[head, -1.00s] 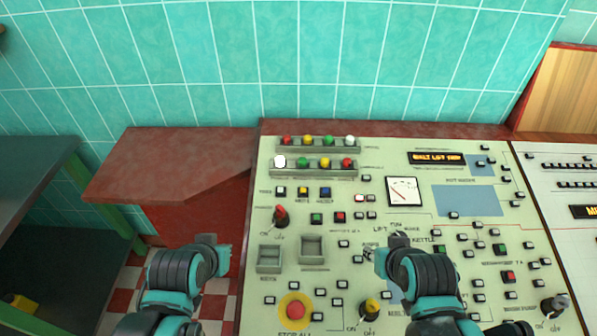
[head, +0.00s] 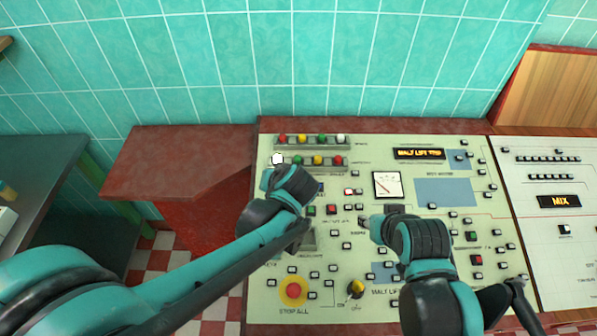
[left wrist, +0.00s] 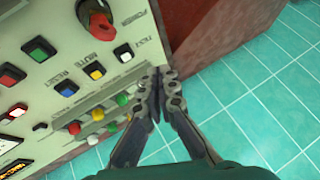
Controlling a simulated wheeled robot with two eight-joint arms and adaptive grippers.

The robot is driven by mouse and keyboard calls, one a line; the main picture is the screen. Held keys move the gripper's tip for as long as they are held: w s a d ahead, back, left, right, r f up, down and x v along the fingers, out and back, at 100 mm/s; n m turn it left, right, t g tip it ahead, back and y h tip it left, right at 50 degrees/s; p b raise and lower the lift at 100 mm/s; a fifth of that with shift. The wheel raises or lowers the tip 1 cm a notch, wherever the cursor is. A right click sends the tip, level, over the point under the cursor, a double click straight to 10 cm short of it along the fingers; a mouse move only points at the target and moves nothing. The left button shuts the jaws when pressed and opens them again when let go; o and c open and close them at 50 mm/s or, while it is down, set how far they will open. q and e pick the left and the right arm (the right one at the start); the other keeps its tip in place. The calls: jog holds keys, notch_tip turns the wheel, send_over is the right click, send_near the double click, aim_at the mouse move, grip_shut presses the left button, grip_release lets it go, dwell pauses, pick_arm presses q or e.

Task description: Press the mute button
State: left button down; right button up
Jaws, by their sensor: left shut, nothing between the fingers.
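The mute button (left wrist: 96,70) is a yellow square button labelled MUTE, between a white TEST button (left wrist: 123,53) and a blue RESET button (left wrist: 67,89). In the head view my left arm hides it. My left gripper (left wrist: 156,78) is shut and empty in the left wrist view. Its fingertips appear by the panel's edge, off to the TEST button's side and apart from the mute button in the picture. Their height above the panel is unclear. My right arm reaches over the panel's middle; its gripper (head: 366,222) is mostly hidden.
The pale control panel (head: 270,225) carries many small buttons, a dial meter (head: 387,185) and a red STOP ALL button (head: 293,291). Rows of coloured lamps (left wrist: 98,113) lie close to the left fingers. A red knob (left wrist: 95,15) sticks up near the TEST button. A tiled wall stands behind.

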pick_arm(q)
jog(key=w+d+r+t+y+p, duration=0.1)
jog(key=w+d+t+p, duration=0.1)
jog(key=d, duration=0.6)
jog(key=shift+w+d+r+y+p, duration=0.2)
jog(key=shift+w+d+y+p, duration=0.25)
jog(key=shift+p, duration=0.5)
pick_arm(e)
notch_tip(320, 180, up, 5)
jog(key=shift+r, duration=0.2)
pick_arm(q)
jog(key=shift+w, duration=0.1)
jog(key=f+b, duration=0.2)
jog(key=w+f+b, duration=0.1)
jog(key=f, duration=0.2)
jog(key=f+b, duration=0.2)
jog(key=shift+w+f+b, duration=0.25)
jog(key=shift+b, duration=0.05)
jog(key=shift+w+f+b, duration=0.15)
jog(key=shift+f+b, duration=0.4)
jog(key=shift+f, duration=0.05)
pick_arm(e)
notch_tip(320, 180, down, 7)
jog(key=shift+r, duration=0.2)
jog(key=shift+f, duration=0.15)
